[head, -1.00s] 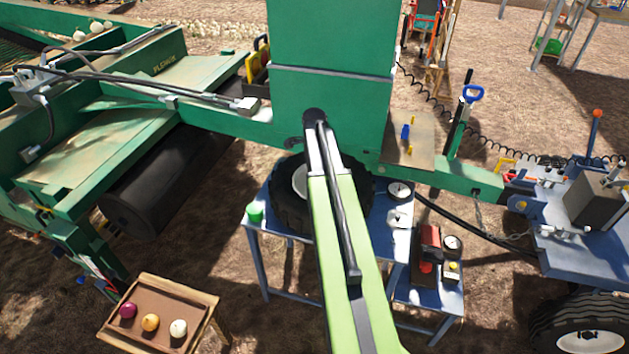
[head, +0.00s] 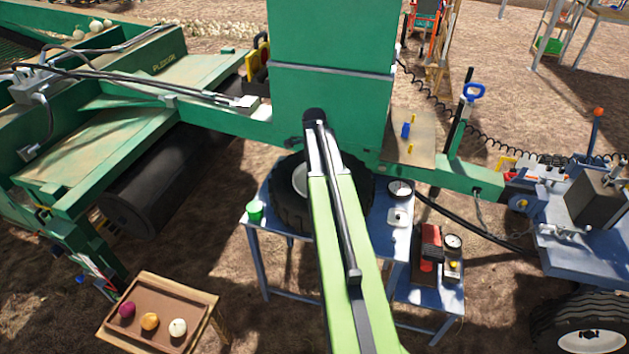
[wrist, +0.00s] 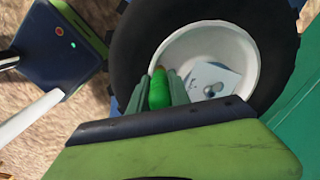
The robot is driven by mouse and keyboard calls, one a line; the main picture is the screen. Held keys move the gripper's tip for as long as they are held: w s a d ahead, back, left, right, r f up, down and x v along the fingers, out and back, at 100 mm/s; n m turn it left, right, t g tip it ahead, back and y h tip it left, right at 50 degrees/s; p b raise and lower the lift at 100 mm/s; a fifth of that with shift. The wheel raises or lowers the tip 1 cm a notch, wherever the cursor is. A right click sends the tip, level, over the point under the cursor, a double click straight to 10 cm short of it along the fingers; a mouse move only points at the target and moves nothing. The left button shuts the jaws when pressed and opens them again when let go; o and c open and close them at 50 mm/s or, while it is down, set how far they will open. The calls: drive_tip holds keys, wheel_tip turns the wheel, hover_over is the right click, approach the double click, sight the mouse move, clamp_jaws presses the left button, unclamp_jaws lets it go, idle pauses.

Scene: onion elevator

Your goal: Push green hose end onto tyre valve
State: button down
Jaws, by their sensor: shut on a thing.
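In the wrist view my gripper (wrist: 158,92) is shut on the green hose end (wrist: 158,90), which sits between its two fingers. Beyond it is the tyre (wrist: 131,40), black with a white rim (wrist: 250,48). The hose end overlaps the left part of the rim in the picture; I cannot tell whether it touches anything. Inside the rim is a pale plate (wrist: 225,74) with a small dark-centred grey round part. I cannot make out the valve for certain. In the head view the tyre (head: 288,205) lies on a blue table (head: 258,238), partly hidden behind my arm, which also hides my gripper.
A green cup (head: 255,211) stands left of the tyre, and a round gauge (head: 399,188) stands right of it. The green machine frame (head: 330,110) rises close behind the table. A lower blue stand (head: 432,299) holds a red device (head: 431,246). A tray (head: 190,290) with onions is front left.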

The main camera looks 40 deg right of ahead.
drive_tip(key=shift+f+b, duration=0.3)
drive_tip(key=shift+f, duration=0.1)
drive_tip(key=c, duration=1.1)
unclamp_jaws()
drive_tip(key=o, duration=0.4)
wheel_tip(320, 180, up, 7)
drive_tip(key=p, duration=0.7)
drive_tip(key=shift+r, duration=0.1)
